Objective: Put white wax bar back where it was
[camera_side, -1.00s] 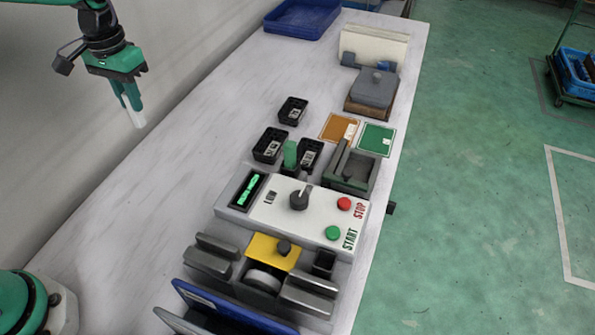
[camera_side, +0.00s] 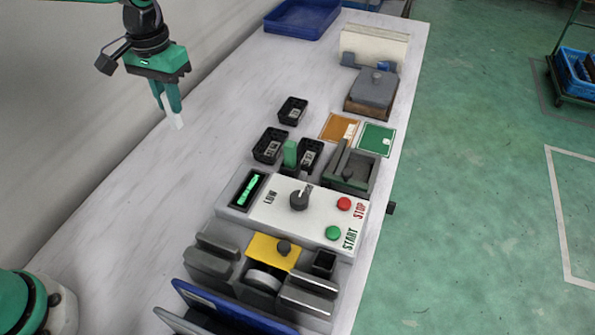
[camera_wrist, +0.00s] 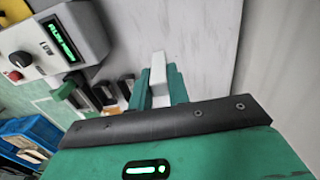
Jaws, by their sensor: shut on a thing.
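My gripper (camera_side: 171,100) is shut on the white wax bar (camera_side: 174,124) and holds it in the air above the left part of the table, the bar's lower end sticking out below the green fingers. In the wrist view the white bar (camera_wrist: 158,72) shows between the green fingers of my gripper (camera_wrist: 161,82). Three small black labelled trays stand to the right on the table: one further back (camera_side: 292,110), one at the left (camera_side: 270,146) and one at the right (camera_side: 310,154). I cannot tell from these frames where the bar came from.
A green block (camera_side: 290,153) stands upright between the two nearer trays. A white control box (camera_side: 310,215) with a knob and START and STOP buttons stands nearer. Orange (camera_side: 339,127) and green (camera_side: 376,138) cards lie behind. A blue bin (camera_side: 300,18) is at the back. The left table is clear.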

